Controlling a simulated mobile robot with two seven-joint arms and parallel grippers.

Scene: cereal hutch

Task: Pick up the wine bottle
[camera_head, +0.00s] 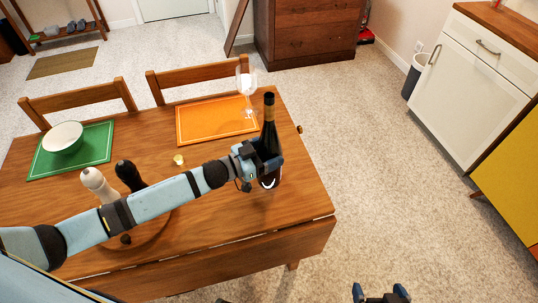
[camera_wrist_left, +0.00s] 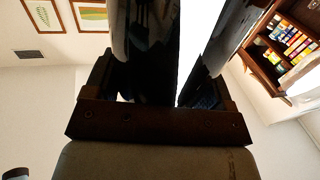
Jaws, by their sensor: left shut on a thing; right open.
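The dark wine bottle (camera_head: 268,125) stands upright near the right end of the wooden table (camera_head: 220,225) in the head view. My left gripper (camera_head: 262,160) is shut around the bottle's body. Its base shows just below the gripper; I cannot tell whether it touches the table. In the left wrist view the dark bottle (camera_wrist_left: 145,40) fills the space between the fingers (camera_wrist_left: 150,90). My right gripper (camera_head: 381,292) is open and empty at the bottom edge of the head view, over the floor.
A wine glass (camera_head: 246,82) stands behind the bottle by an orange placemat (camera_head: 208,120). A white bowl (camera_head: 63,138) sits on a green placemat (camera_head: 96,148). White (camera_head: 97,184) and black (camera_head: 128,174) shakers stand beside my left arm. Floor right of the table is clear.

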